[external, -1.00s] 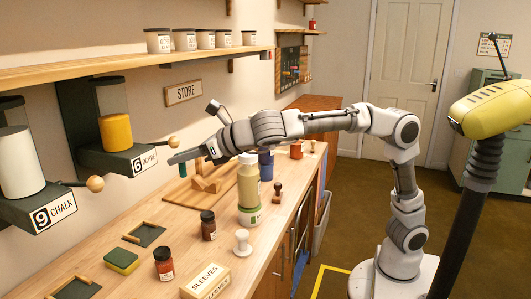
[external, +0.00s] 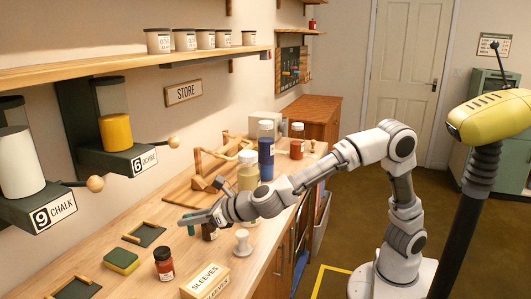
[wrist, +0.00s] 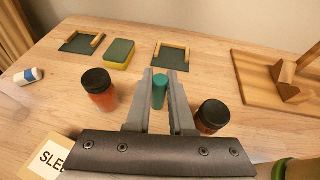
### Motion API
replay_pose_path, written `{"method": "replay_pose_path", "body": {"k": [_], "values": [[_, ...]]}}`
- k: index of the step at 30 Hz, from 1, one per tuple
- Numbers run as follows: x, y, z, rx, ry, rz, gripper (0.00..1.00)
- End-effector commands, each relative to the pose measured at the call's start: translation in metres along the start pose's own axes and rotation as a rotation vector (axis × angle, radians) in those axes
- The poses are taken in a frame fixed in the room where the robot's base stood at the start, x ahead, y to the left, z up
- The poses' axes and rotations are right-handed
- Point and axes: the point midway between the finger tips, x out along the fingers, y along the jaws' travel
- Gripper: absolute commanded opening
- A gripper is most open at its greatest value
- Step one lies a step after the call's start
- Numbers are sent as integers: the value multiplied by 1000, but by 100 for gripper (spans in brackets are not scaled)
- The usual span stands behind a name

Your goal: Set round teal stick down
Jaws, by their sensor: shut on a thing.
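The round teal stick (wrist: 159,92) is upright between the two fingers of my gripper (wrist: 163,80) in the wrist view. In the external view the teal stick (external: 190,229) shows under the fingertips, low over the wooden counter. My gripper (external: 189,220) is shut on it. I cannot tell whether the stick's lower end touches the counter.
A red-brown jar (wrist: 98,90) stands left of the fingers and a dark-capped jar (wrist: 212,117) close on the right. Beyond are two dark trays (wrist: 80,43) (wrist: 168,54) with wooden rails and a green-yellow sponge (wrist: 118,55). Bare counter lies between these.

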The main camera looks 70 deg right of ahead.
Motion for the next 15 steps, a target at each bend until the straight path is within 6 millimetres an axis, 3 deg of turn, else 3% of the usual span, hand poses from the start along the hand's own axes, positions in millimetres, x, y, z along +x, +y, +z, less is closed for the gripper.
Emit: {"method": "replay_pose_path", "body": {"k": [1,3,10,15], "values": [[6,0,-14,-1,1,0,0],[9,0,-22,-1,0,1,0],[14,0,-33,1,0,1,0],[22,0,-54,-1,1,1,0]]}}
